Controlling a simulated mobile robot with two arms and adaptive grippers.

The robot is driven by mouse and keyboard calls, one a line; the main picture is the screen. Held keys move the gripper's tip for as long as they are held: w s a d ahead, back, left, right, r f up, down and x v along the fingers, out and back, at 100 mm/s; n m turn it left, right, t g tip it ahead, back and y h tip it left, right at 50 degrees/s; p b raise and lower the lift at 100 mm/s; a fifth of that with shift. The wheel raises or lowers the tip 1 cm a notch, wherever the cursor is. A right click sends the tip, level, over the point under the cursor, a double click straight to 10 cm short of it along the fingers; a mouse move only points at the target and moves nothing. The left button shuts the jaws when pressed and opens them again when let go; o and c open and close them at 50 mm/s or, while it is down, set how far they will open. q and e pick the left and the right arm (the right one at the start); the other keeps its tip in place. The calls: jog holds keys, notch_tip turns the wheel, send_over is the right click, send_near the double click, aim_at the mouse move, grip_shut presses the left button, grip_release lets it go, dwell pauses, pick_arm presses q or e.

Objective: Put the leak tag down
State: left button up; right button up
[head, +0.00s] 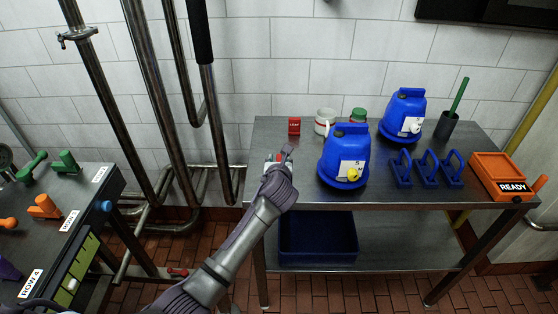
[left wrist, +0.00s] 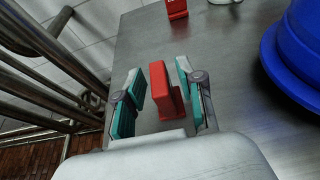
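A red tag (left wrist: 162,92) stands upright on the steel table between the two teal-padded fingers of my left gripper (left wrist: 158,95). Gaps show on both sides of it, so the gripper is open around it. In the head view my left gripper (head: 280,156) is over the table's left front part, and only a little red shows there. A second red tag, lettered LEAK (head: 294,126), stands farther back; a red piece also shows at the top of the left wrist view (left wrist: 177,8). My right gripper is not in view.
The steel table (head: 400,196) holds two blue canisters (head: 345,150) (head: 404,112), white and green-lidded cups, blue handled pieces (head: 427,165) and an orange READY tray (head: 498,172). A blue bin (head: 318,258) is below. Pipes (head: 150,100) rise at left, beside another table (head: 75,195).

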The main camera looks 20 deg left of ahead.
pick_arm(q)
jog(key=shift+s+r, duration=0.1)
jog(key=shift+r, duration=0.1)
jog(key=v, duration=1.1)
jog(key=shift+s+d, duration=0.2)
jog(key=shift+s, duration=0.2)
